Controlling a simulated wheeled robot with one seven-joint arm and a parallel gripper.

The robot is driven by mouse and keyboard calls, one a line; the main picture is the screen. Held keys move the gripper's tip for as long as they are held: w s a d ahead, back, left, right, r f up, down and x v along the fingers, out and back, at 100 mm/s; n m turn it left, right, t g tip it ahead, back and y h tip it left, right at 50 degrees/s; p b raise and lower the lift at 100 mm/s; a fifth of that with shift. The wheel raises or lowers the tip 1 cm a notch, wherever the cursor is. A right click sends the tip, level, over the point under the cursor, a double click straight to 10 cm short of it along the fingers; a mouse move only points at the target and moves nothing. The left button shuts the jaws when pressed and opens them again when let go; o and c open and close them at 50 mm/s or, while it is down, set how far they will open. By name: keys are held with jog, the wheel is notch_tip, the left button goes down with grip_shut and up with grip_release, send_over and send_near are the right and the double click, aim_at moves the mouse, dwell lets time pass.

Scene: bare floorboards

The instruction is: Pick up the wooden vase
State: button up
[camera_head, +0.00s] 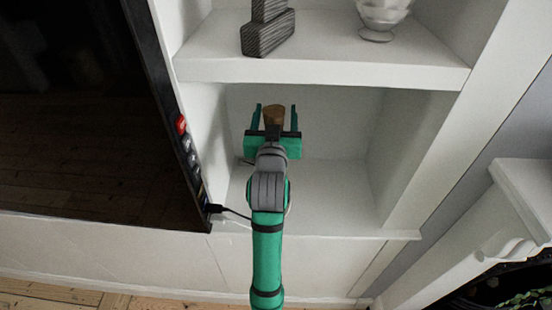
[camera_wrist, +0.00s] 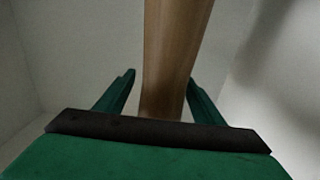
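The wooden vase (camera_head: 274,114) is brown and stands in the lower compartment of the white shelf (camera_head: 320,76). In the head view only its upper part shows, and my gripper and wrist hide the rest. In the wrist view the vase (camera_wrist: 172,60) is a tall brown column between the fingers, running out of the top of the picture. My gripper (camera_head: 274,106) is inside the compartment, with one green finger on each side of the vase. It is open. In the wrist view the fingers (camera_wrist: 160,88) show gaps to the vase on both sides.
A grey striped ornament (camera_head: 267,36) and a white glass bowl (camera_head: 382,16) stand on the shelf above. A dark television (camera_head: 90,110) is at the left, with a cable by its lower corner. The compartment is clear right of the vase.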

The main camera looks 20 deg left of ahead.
jog(key=shift+s, duration=0.15)
jog(key=c, duration=1)
grip_shut()
jog(key=shift+r, duration=0.1)
